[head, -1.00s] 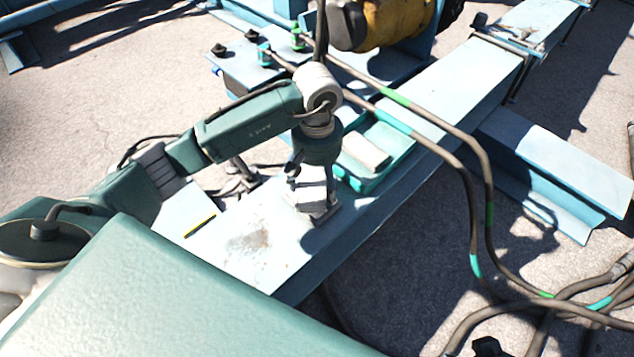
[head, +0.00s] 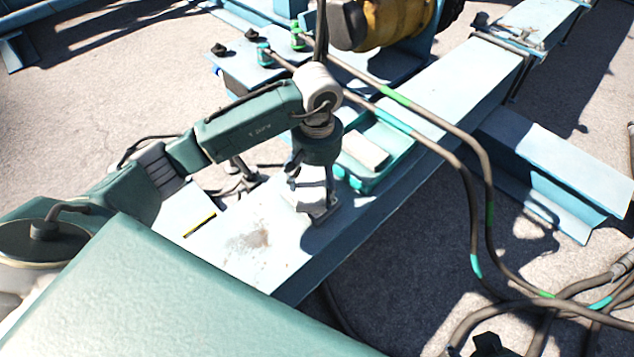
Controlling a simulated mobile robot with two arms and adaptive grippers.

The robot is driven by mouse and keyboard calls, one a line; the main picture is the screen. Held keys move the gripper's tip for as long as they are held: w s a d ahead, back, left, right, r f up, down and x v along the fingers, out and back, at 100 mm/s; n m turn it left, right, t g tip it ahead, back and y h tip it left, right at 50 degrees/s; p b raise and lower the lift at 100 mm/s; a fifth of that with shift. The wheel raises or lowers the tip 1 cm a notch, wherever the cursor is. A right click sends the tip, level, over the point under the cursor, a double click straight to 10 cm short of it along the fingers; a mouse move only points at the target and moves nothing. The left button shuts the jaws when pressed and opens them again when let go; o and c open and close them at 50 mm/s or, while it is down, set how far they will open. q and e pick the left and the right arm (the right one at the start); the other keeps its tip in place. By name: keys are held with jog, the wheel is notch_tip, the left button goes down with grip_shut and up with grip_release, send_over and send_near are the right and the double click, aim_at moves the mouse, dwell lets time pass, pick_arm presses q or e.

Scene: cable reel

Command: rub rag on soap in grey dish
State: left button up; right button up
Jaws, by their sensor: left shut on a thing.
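My left gripper (head: 318,202) points down over the light blue beam, close above its top face. It is shut on a small pale thing that looks like the rag (head: 303,199); the fingers and shadow hide much of it. A small flat grey piece (head: 325,213), which may be the grey dish, lies on the beam right at the fingertips. I cannot make out soap in it, nor whether the rag touches it. My right gripper is not in view.
A teal tray (head: 378,184) with a whitish block (head: 365,150) stands on the beam just behind the gripper. Dark cables (head: 470,150) with green and teal bands arch over the beam to the right. A yellow-black strip (head: 200,225) lies left.

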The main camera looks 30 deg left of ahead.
aim_at(317, 186)
pick_arm(q)
jog(key=shift+f, duration=0.3)
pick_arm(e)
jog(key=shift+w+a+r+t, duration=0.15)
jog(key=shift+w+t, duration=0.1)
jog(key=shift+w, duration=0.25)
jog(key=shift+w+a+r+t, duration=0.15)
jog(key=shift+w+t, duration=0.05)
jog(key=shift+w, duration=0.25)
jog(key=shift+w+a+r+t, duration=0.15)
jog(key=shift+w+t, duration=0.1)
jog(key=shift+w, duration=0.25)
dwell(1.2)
pick_arm(q)
jog(key=shift+r+p, duration=0.45)
jog(key=shift+r, duration=0.95)
notch_tip(317, 186, up, 2)
jog(key=shift+r+p, duration=0.1)
jog(key=shift+p, duration=0.65)
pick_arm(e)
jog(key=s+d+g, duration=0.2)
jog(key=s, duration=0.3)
pick_arm(q)
jog(key=shift+r+p, duration=0.6)
jog(key=shift+r, duration=0.4)
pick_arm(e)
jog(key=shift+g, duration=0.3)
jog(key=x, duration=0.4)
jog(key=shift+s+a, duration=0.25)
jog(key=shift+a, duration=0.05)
